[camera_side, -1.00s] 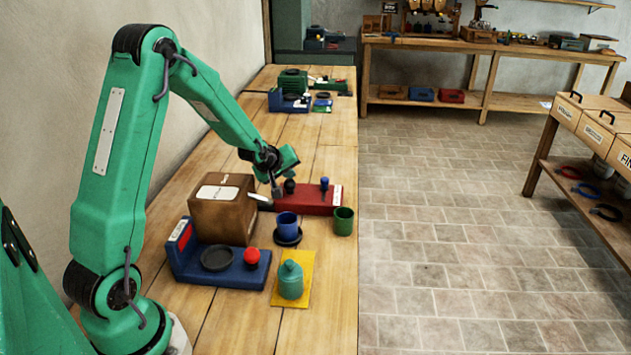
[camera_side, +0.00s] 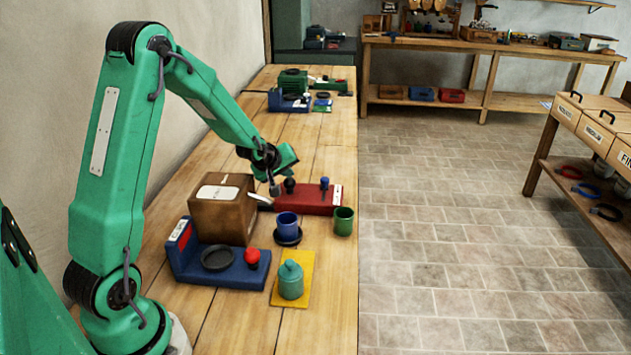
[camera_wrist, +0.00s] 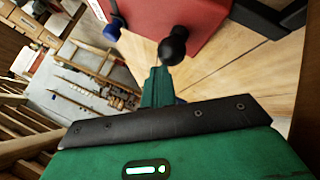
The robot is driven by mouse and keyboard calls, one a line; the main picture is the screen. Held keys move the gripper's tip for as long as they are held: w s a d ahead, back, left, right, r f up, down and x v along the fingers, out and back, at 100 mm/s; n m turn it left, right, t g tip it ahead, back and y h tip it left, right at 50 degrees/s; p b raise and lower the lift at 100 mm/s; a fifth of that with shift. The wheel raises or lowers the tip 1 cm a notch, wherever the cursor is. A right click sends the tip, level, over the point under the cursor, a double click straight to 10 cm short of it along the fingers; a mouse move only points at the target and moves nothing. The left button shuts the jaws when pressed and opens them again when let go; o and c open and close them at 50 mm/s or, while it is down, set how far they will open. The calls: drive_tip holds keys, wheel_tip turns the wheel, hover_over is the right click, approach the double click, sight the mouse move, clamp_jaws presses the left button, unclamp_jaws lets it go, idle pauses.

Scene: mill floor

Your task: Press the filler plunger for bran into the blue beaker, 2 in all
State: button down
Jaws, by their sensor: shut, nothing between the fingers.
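The blue beaker (camera_side: 287,227) stands upright on a round black coaster (camera_side: 290,240) in the side view. Behind it is a red filler base (camera_side: 310,201) with a black-knobbed plunger (camera_side: 289,184) and a blue-knobbed plunger (camera_side: 325,184). I cannot read which is bran. My gripper (camera_side: 274,189) is shut and empty, just left of the black knob. In the wrist view my closed fingers (camera_wrist: 159,75) point towards the black knob (camera_wrist: 174,46), very near it; I cannot tell if they touch. The blue knob (camera_wrist: 112,28) is farther left there.
A brown box (camera_side: 222,215) stands left of the beaker. A blue base (camera_side: 225,270) with a red knob (camera_side: 252,256) is in front. A teal jar (camera_side: 290,280) stands on a yellow mat (camera_side: 276,297). A green beaker (camera_side: 343,221) stands near the table's right edge.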

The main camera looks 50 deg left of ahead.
drive_tip(key=shift+s+r, duration=0.15)
drive_tip(key=shift+s, duration=0.35)
drive_tip(key=shift+r, duration=0.1)
drive_tip(key=r, duration=0.5)
drive_tip(key=shift+w+r, duration=0.1)
drive_tip(key=shift+w, duration=0.1)
idle(0.4)
idle(0.5)
drive_tip(key=s+d+r+m+g+h, duration=0.1)
drive_tip(key=s+d+r+m, duration=0.35)
drive_tip(key=s+d, duration=0.2)
drive_tip(key=s+d+r+m+h, duration=0.1)
drive_tip(key=s+d+r+m, duration=0.2)
drive_tip(key=s+d+r, duration=0.35)
drive_tip(key=s+d+m+g+h, duration=0.1)
drive_tip(key=s+d+m, duration=0.5)
drive_tip(key=s+d, duration=0.3)
drive_tip(key=s, duration=0.4)
drive_tip(key=shift+d+f+m+g+h, duration=0.15)
drive_tip(key=shift+f+m+g+h, duration=0.2)
drive_tip(key=shift+g+h, duration=0.05)
